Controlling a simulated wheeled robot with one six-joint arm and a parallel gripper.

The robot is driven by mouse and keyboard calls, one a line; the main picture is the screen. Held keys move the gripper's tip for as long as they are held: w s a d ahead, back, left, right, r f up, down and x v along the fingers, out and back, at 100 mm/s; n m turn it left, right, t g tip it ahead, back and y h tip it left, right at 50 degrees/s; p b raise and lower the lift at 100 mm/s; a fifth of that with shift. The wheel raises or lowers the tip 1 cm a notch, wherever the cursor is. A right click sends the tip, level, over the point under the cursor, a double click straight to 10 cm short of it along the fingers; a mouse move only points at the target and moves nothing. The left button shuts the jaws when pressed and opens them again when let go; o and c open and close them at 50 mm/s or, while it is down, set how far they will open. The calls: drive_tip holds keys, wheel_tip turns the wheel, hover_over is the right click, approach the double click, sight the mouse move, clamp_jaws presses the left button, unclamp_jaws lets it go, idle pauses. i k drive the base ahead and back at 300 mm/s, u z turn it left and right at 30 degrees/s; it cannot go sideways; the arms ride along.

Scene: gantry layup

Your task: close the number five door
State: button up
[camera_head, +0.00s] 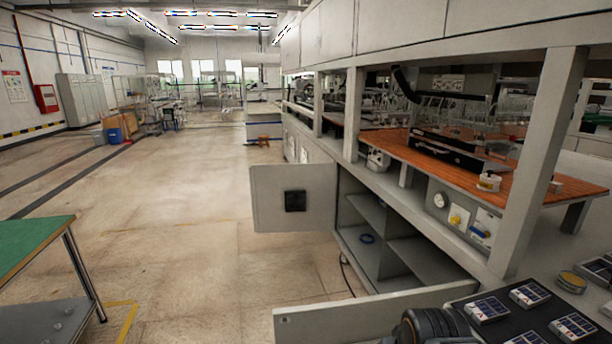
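Two grey cabinet doors stand open below the long bench. The farther door (275,197) swings out to the left and has a black square plate on its face. The nearer door (345,318) is seen at the bottom of the head view, with its lower part cut off by the frame. I can read no number on either door. Between them the open cabinet (368,240) shows shelves and a small blue ring. A dark rounded part, probably of my arm, shows at the bottom edge in front of the nearer door. My gripper's fingers are not in view.
A green-topped table (35,240) stands at the left. The concrete floor (190,230) between it and the doors is clear. A black cable (345,275) hangs to the floor by the cabinet. Bench posts and an orange worktop (420,152) are at the right.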

sight(270, 184)
drive_tip(key=k, duration=1.65)
drive_tip(key=u, duration=0.95)
drive_tip(key=i, duration=9.55)
drive_tip(key=z, duration=1.55)
